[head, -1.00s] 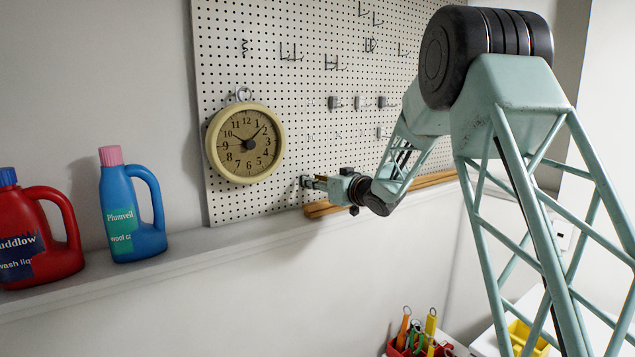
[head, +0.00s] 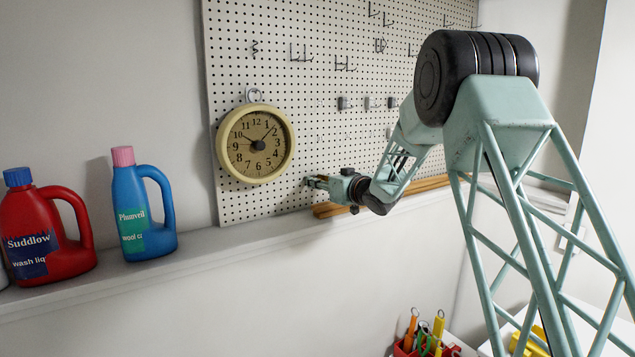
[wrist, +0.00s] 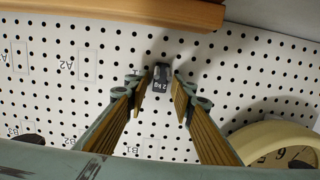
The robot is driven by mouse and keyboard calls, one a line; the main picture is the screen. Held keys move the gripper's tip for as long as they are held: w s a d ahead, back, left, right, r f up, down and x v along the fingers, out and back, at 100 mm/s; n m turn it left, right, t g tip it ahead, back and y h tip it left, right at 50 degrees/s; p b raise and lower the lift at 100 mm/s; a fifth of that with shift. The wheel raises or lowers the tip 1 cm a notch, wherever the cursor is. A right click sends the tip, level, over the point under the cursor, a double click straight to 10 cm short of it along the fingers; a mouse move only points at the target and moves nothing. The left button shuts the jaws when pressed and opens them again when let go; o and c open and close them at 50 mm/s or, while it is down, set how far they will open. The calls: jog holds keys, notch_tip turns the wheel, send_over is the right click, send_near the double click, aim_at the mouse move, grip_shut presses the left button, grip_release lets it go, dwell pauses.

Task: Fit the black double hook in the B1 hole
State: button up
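My gripper (wrist: 165,86) is close to the lower part of the pegboard (wrist: 250,75), right of the clock in the head view (head: 310,182). In the wrist view its two fingers stand apart, either side of a small dark grey block (wrist: 161,78) marked "2 kg". Thin strips of board show between block and fingertips. I cannot tell whether the block has a hook on it. Dark double-pronged hooks (head: 300,53) hang higher on the board. Printed labels such as A2 show in the wrist view; the B1 label is too small to read surely.
The yellow clock (head: 257,145) hangs left of my gripper and shows in the wrist view corner (wrist: 280,148). A wooden rail (wrist: 120,10) runs along the board's bottom. A blue bottle (head: 140,215) and a red bottle (head: 45,240) stand on the ledge. Grey blocks (head: 343,103) sit higher up.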

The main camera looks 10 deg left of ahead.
jog(key=shift+c, duration=0.3)
grip_shut()
jog(key=shift+s+d+f, duration=0.1)
jog(key=shift+s+d, duration=0.2)
jog(key=shift+s+d, duration=0.25)
jog(key=shift+s, duration=0.1)
dwell(0.6)
jog(key=shift+b+v, duration=0.55)
jog(key=shift+v, duration=0.25)
dwell(0.9)
jog(key=shift+f+b+v, duration=0.2)
jog(key=shift+b+v, duration=0.35)
jog(key=shift+v, duration=1.35)
jog(key=shift+s+d, duration=0.15)
